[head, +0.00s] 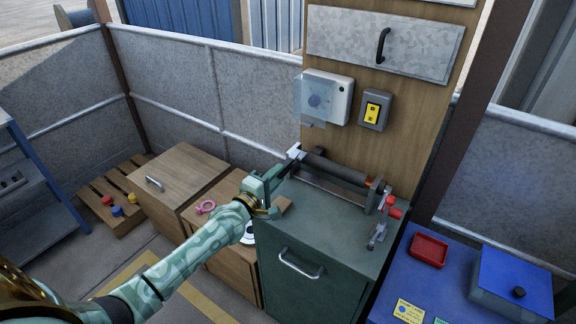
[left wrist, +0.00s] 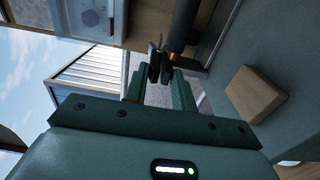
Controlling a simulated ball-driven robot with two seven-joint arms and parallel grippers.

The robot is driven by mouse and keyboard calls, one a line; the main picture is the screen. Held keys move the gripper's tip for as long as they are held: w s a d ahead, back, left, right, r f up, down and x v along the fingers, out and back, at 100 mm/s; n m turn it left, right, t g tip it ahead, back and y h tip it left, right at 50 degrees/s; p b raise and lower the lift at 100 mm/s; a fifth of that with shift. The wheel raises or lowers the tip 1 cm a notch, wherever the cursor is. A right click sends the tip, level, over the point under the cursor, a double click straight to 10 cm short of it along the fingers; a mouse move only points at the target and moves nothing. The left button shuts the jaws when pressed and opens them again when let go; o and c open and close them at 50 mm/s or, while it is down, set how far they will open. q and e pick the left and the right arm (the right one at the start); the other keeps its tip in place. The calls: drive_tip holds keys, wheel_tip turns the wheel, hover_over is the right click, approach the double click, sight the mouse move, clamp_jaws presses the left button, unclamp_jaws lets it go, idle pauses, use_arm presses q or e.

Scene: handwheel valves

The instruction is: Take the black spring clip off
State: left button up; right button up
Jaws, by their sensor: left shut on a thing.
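My left gripper (head: 284,172) reaches in at the left end of the dark pipe (head: 338,167) above the green cabinet (head: 318,225). In the left wrist view its green fingers (left wrist: 160,82) are closed on the black spring clip (left wrist: 155,66). The clip is small and black, with its tips pointing away from the gripper. The pipe's dark and copper-coloured end (left wrist: 181,35) is right by the clip. I cannot tell whether the clip still touches the pipe. In the head view the clip is mostly hidden by the gripper. My right gripper is not in view.
A red-handled toggle clamp (head: 381,222) stands at the cabinet's right. A wooden block (left wrist: 255,94) lies near the gripper. A wooden panel with a white box (head: 328,97) and yellow switch (head: 373,111) rises behind. A red tray (head: 428,250) sits on the blue bench at right.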

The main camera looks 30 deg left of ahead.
use_arm(q)
drive_tip(key=shift+s, duration=0.15)
drive_tip(key=shift+c, duration=0.2)
drive_tip(key=s+p, duration=0.3)
drive_tip(key=s, duration=0.3)
drive_tip(key=shift+s+a, duration=0.3)
drive_tip(key=shift+s, duration=0.05)
idle(0.5)
